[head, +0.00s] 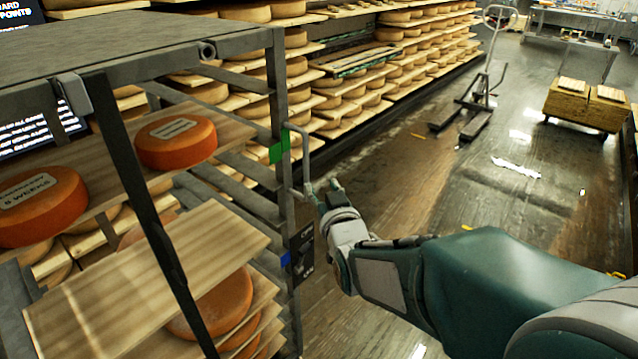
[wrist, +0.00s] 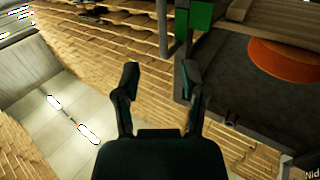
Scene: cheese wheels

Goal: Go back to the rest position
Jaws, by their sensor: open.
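My gripper (head: 322,190) is open and empty, beside the right front post of a grey metal rack (head: 130,50) in the head view. In the wrist view my gripper (wrist: 160,85) shows two dark fingers spread apart with nothing between them. Its right finger appears close to the rack's edge; I cannot tell whether it touches. My arm reaches in from the lower right of the head view.
The rack holds orange cheese wheels (head: 176,141) on wooden boards (head: 150,285). Tall shelves of cheese (head: 370,85) line the back. A pallet jack (head: 475,110) and yellow blocks on a cart (head: 587,105) stand farther off. Open floor (head: 500,200) lies to the right.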

